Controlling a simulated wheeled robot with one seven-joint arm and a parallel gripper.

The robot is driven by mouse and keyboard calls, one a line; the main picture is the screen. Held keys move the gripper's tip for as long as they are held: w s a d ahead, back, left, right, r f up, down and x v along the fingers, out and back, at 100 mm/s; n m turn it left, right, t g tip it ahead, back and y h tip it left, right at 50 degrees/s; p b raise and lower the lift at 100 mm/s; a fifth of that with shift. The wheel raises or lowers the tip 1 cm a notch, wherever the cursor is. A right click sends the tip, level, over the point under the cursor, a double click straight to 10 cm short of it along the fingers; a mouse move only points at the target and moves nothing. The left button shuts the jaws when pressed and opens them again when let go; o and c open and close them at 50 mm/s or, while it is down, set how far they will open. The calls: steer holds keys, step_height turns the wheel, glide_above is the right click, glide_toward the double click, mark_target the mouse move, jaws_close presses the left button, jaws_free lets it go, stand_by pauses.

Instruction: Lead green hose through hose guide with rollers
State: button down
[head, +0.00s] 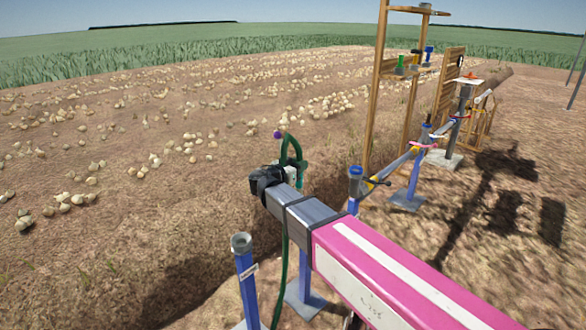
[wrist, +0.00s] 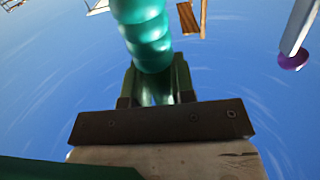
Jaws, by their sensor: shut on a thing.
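The green hose (head: 296,152) bends in a narrow loop above my gripper (head: 289,171) in the head view. A length of it hangs down past my arm towards the ground. My gripper is shut on the hose. In the wrist view the ribbed, shiny green hose (wrist: 147,38) rises from between the gripper's fingers (wrist: 156,84) towards the top edge. I cannot pick out the hose guide with rollers for sure. A purple ball (head: 277,134) shows just left of the hose loop. A purple tip on a pale rod (wrist: 295,60) shows at the right in the wrist view.
Blue posts stand on plates along a trench, one at the front (head: 247,275) and one right of my gripper (head: 355,185). A tall wooden frame (head: 379,85) stands behind. A pipe line runs back to the right. Onions lie over the open field at left.

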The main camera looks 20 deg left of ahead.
steer(key=x, duration=3.8)
steer(key=shift+d+r, duration=0.1)
steer(key=shift+d, duration=0.05)
stand_by(0.4)
